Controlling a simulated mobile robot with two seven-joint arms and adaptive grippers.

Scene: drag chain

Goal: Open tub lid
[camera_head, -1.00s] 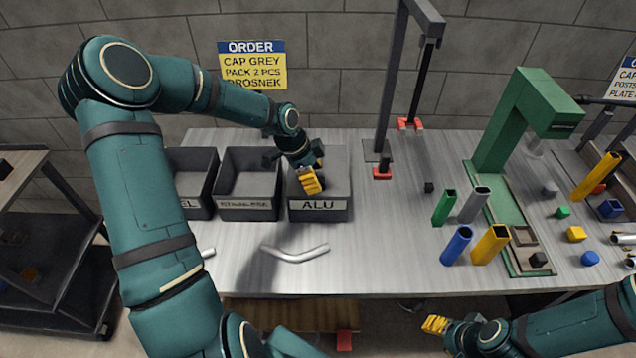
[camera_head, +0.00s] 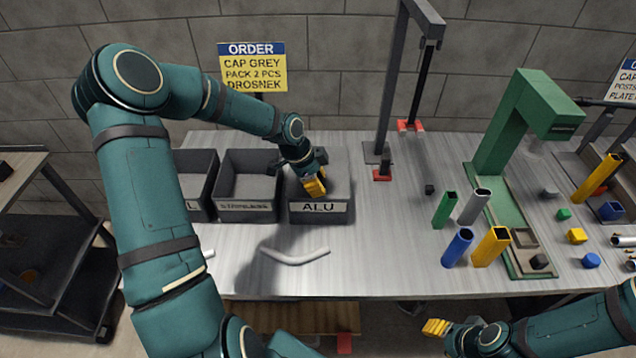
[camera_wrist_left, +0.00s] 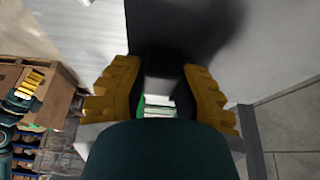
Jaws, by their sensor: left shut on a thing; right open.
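The ALU tub (camera_head: 319,216) is a dark grey bin at the right end of a row of bins on the table. A grey lid (camera_head: 337,170) appears to cover its top. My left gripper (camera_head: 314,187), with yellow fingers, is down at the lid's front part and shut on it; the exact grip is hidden. In the left wrist view, the yellow fingers (camera_wrist_left: 157,95) flank a dark part, with a dark shadowed surface beyond. My right gripper (camera_head: 436,327) is open and empty in front of the table's front edge.
An open bin (camera_head: 247,180) stands left of the tub, with another beyond it. A bent silver tube (camera_head: 295,257) lies in front. A dark upright post (camera_head: 384,90) stands behind right. Coloured tubes (camera_head: 492,246) and a green press (camera_head: 500,130) are further right.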

